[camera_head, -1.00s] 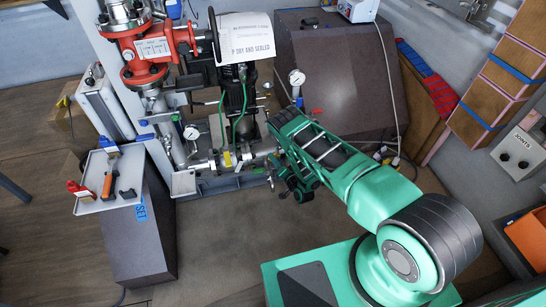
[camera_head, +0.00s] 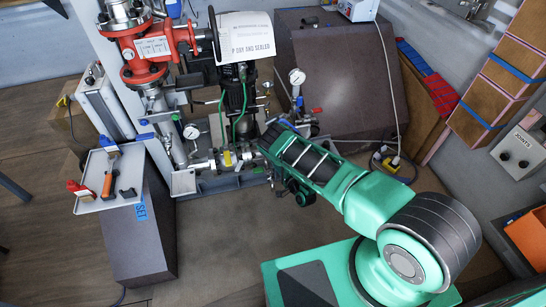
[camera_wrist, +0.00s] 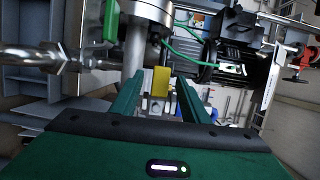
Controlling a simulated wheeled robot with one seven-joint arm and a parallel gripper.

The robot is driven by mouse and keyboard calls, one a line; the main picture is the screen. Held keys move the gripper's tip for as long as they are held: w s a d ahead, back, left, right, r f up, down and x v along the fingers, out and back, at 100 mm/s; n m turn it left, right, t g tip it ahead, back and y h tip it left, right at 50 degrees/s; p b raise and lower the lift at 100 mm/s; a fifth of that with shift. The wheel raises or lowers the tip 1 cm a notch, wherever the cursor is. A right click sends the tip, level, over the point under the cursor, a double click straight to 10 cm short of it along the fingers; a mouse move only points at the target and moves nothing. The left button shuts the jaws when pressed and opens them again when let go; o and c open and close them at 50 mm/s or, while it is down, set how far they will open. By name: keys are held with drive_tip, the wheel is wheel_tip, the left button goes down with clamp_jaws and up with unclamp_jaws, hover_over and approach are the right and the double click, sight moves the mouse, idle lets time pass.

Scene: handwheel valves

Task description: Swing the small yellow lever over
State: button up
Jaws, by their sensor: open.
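The small yellow lever (camera_head: 227,158) is on the pipework low on the valve rig, beside a round flange. In the wrist view the yellow lever (camera_wrist: 161,82) stands upright, ahead of and between my fingers. My gripper (camera_wrist: 158,86) is open, with one green finger on each side of the lever in the picture. I cannot tell whether the tips reach around it or stop short. In the head view my gripper (camera_head: 262,149) comes from the right, close to the lever, its fingertips hard to make out.
A red valve body (camera_head: 151,47) and a white paper sign (camera_head: 246,38) are above. A pressure gauge (camera_head: 191,132) is left of the lever. A green-handled lever (camera_wrist: 111,20) is near the left finger. A tray (camera_head: 92,202) with tools stands at left; floor in front is clear.

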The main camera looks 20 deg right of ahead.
drive_tip(key=shift+s, duration=2.35)
